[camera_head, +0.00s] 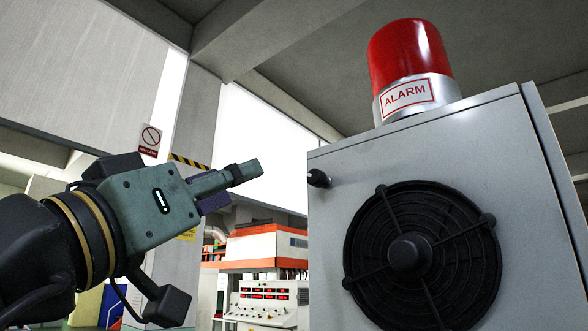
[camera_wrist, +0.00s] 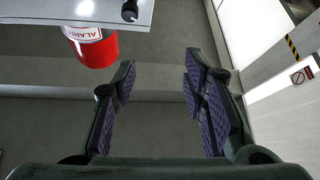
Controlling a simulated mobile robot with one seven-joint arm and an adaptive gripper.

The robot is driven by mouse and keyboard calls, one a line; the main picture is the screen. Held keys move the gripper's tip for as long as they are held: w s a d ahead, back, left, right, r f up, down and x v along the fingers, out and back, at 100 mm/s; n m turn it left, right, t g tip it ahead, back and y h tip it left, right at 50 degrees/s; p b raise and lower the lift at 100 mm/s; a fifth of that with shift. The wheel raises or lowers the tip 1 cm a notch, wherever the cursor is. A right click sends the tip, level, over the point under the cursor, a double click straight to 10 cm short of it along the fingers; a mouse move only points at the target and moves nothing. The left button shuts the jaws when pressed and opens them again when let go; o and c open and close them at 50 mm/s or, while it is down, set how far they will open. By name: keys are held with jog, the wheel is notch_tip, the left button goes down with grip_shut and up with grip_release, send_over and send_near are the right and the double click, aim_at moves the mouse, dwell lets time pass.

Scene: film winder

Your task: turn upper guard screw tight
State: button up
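A small black knob (camera_head: 319,178), which appears to be the upper guard screw, sticks out of the grey cabinet (camera_head: 330,225) near its upper left corner. It also shows at the top edge of the wrist view (camera_wrist: 130,11). My gripper (camera_head: 244,173) is left of the knob and apart from it, pointing right. In the wrist view its two padded fingers (camera_wrist: 160,75) stand wide apart with nothing between them. A round black fan guard (camera_head: 420,255) is on the cabinet's front. I cannot tell how tight the knob is.
A red alarm lamp (camera_head: 410,50) stands on top of the cabinet. Behind are an orange and white machine (camera_head: 265,250) with a control panel, and a pillar with a prohibition sign (camera_head: 150,137). The space between my gripper and the knob looks clear.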

aim_at(313, 177)
jog(key=w+d+r+p, duration=0.1)
jog(key=w+d, duration=0.1)
jog(key=d, duration=0.1)
jog(key=w+d+r+g+p, duration=0.1)
jog(key=w+d+p, duration=0.1)
jog(key=w+d, duration=0.1)
jog(key=w+d+r+g+p, duration=0.1)
jog(key=w+d, duration=0.1)
jog(key=d, duration=0.1)
jog(key=shift+w+d+r+m+h, duration=0.1)
jog(key=shift+w+d+m+h, duration=0.05)
jog(key=shift+w+m+h, duration=0.2)
jog(key=shift+s, duration=0.1)
jog(key=shift+c, duration=0.5)
grip_shut()
